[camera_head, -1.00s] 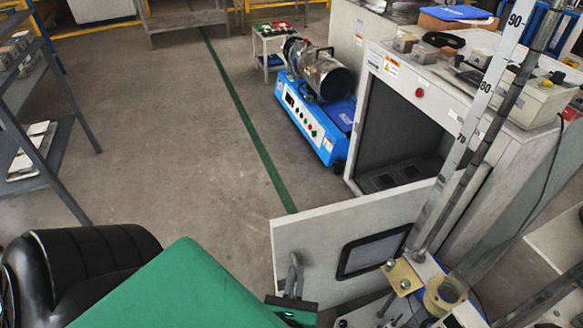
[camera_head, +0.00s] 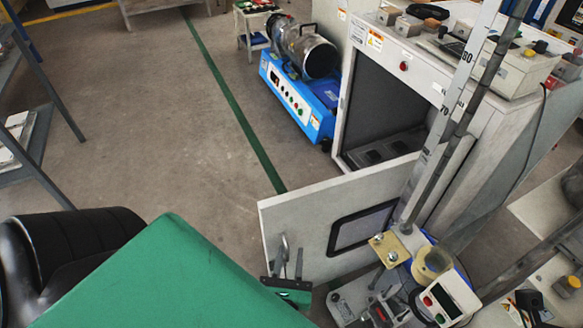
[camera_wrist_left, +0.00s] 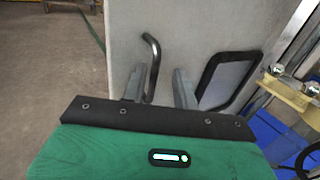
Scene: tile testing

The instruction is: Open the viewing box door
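The viewing box (camera_head: 376,72) stands at the upper right in the head view, its dark interior exposed. Its pale door (camera_head: 300,212) is swung wide open toward me, with a dark-framed window (camera_head: 362,228). My left gripper (camera_head: 290,262) is at the door's lower left, by the handle. In the left wrist view the two fingers (camera_wrist_left: 159,86) are spread apart, and the dark bent handle (camera_wrist_left: 153,55) shows between them, close to the left finger. I cannot tell whether they touch. The door (camera_wrist_left: 200,30) fills the background there. My right gripper is not in view.
A ruled stand with a post (camera_head: 441,130) rises in front of the box at the right. A blue machine (camera_head: 298,95) stands left of the box. A black chair (camera_head: 75,245) and grey shelving (camera_head: 40,140) are at the left. The floor between is clear.

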